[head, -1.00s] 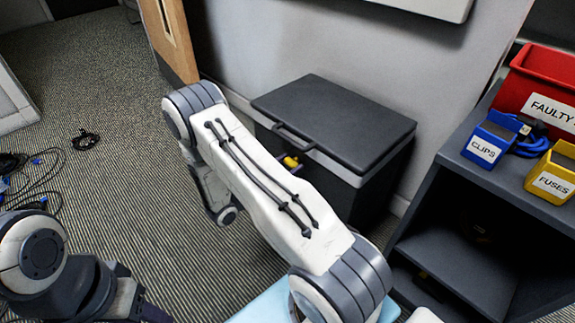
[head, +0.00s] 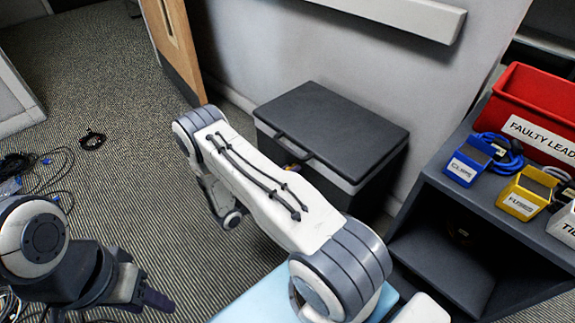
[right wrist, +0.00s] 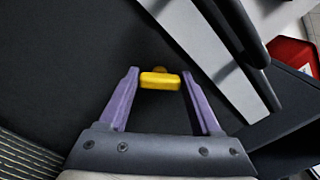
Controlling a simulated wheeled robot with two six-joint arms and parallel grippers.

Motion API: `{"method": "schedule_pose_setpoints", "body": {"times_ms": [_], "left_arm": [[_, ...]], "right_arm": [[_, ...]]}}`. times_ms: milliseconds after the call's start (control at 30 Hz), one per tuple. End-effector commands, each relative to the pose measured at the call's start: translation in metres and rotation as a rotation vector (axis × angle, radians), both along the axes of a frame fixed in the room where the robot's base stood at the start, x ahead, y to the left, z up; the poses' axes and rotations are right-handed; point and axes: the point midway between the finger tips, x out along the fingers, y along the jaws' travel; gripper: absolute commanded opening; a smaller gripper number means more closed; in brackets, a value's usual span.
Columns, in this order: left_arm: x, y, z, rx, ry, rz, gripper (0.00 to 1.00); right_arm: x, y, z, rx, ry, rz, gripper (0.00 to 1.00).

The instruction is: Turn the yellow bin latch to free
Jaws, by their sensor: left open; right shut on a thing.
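The yellow latch (right wrist: 160,81) is a small bar on the dark front of the bin, and in the right wrist view it lies crosswise between my purple fingertips. My right gripper (right wrist: 160,76) is shut on it, one finger at each end. In the head view the bin (head: 335,120) is a dark box with a closed lid and a pale band under it. My right arm hides most of its front there, and only a speck of yellow shows. My left gripper (head: 150,297) is open and empty at the lower left, away from the bin.
A dark shelf unit (head: 510,215) stands right of the bin, with a red bin (head: 535,110), a blue clips box (head: 468,165) and a yellow fuses box (head: 525,195). Loose cables (head: 45,175) lie on the carpet at left. A wooden door (head: 170,40) is behind.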

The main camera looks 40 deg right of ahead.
Motion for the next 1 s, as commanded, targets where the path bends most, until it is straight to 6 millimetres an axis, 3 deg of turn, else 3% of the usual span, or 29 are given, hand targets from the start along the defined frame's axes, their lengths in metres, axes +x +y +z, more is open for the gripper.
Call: {"method": "schedule_pose_setpoints", "body": {"times_ms": [400,1000], "left_arm": [[0.0,0.0,0.026,0.0,0.0,0.0,0.5],[0.0,0.0,0.037,0.0,0.0,0.0,0.5]], "right_arm": [[0.0,0.0,-0.001,-0.03,0.398,-0.001,0.09],[0.0,0.001,-0.004,-0.063,0.831,0.0,0.09]]}}
